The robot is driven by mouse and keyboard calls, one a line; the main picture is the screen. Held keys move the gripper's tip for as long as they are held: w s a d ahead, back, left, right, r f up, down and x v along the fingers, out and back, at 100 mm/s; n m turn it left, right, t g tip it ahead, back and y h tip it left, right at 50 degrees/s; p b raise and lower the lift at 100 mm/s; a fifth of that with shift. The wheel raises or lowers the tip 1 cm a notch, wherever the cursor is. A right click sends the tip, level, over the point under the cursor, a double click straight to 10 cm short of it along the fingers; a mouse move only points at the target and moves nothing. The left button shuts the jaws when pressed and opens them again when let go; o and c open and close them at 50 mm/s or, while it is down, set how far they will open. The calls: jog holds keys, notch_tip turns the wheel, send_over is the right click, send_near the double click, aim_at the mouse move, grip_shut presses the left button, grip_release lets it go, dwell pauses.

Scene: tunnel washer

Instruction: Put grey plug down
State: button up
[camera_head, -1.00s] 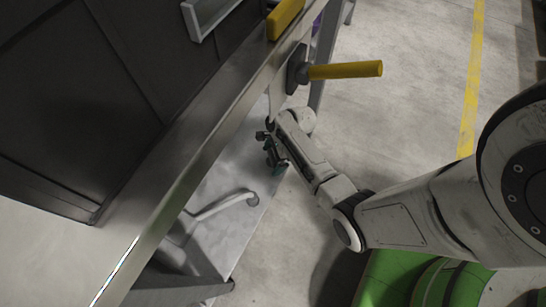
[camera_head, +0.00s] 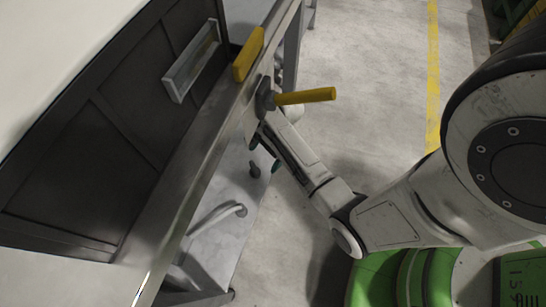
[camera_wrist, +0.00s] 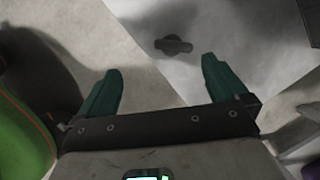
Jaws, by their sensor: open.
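The grey plug (camera_wrist: 173,46) lies on a pale grey panel (camera_wrist: 215,30) in the wrist view, just beyond my fingertips and apart from them. It looks dark, with a rounded middle and two short ends. In the head view the plug (camera_head: 254,169) shows as a small dark shape on the low panel (camera_head: 225,190) beneath the machine's edge. My gripper (camera_wrist: 160,68) has its two green fingers spread wide with nothing between them. In the head view my gripper (camera_head: 266,158) is partly hidden behind the metal rail and my wrist.
A yellow handle (camera_head: 305,96) sticks out from the machine's metal rail (camera_head: 205,165), close above my wrist. A yellow block (camera_head: 248,54) sits on the rail. A bent grey pipe-like handle (camera_head: 218,215) lies by the low panel. The concrete floor (camera_head: 375,100) to the right is open.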

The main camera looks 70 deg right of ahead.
jog(key=s+a+r+n+h, duration=0.1)
jog(key=s+a+r+n, duration=0.3)
jog(key=n, duration=0.7)
jog(key=s+a+r+n+g+h, duration=0.1)
jog(key=s+a+r+n+h, duration=0.1)
jog(key=s+a+r+n, duration=0.3)
jog(key=a+r+n, duration=0.3)
jog(key=n, duration=0.3)
jog(key=shift+s+a+r+n, duration=0.15)
jog(key=shift+a+r+n, duration=0.05)
jog(key=shift+n, duration=0.2)
jog(key=shift+f, duration=0.1)
